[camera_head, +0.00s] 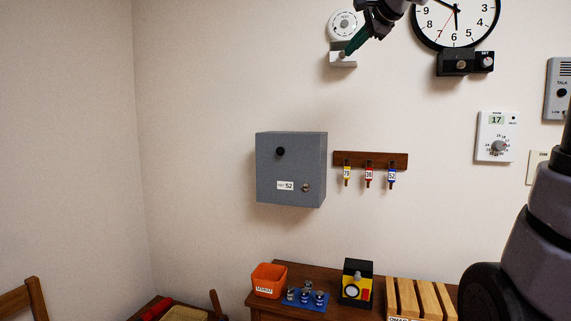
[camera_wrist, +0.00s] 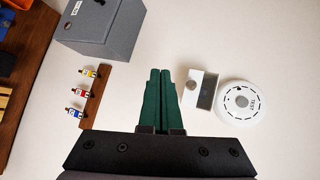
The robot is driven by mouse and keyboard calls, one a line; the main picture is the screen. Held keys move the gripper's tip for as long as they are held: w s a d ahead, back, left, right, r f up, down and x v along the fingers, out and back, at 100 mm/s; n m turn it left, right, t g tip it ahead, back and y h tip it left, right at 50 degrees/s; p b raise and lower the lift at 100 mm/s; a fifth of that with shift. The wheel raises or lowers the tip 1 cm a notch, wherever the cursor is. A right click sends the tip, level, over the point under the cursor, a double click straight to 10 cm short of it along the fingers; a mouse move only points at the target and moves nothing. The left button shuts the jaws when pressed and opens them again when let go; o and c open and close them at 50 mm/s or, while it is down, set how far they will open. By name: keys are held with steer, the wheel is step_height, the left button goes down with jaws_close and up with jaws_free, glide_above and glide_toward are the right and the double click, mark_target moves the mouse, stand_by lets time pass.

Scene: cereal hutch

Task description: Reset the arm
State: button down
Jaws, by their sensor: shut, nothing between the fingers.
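My gripper (camera_head: 350,50) is at the top of the head view, in front of the wall and close to a small grey-white wall box (camera_head: 343,60) below a round white TEST device (camera_head: 345,25). Its two green fingers (camera_wrist: 162,95) are together and empty in the wrist view. The box (camera_wrist: 203,88) and the round device (camera_wrist: 243,101) show to the right of the fingers there. I cannot tell whether the fingertips touch the box in the head view. My arm comes in from the right side and the top.
A grey key cabinet (camera_head: 290,170), marked 52, hangs shut beside a wooden rack (camera_head: 370,160) with three tagged keys. A clock (camera_head: 456,15) and thermostat (camera_head: 497,137) are at right. Below, a wooden table (camera_head: 290,313) holds an orange bin (camera_head: 269,280) and a black-yellow device (camera_head: 356,282).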

steer(key=s+d+f+n+g+h, duration=0.1)
steer(key=s+f+n, duration=0.4)
steer(key=s+f, duration=0.7)
steer(key=s+d+f+n+g+h, duration=0.2)
steer(key=s+d+f+n+g, duration=0.2)
steer(key=s+f, duration=0.9)
step_height(320, 180, down, 3)
steer(key=shift+d+r+n+h, duration=0.1)
steer(key=shift+d+n+h, duration=0.2)
steer(key=shift+d+n, duration=0.35)
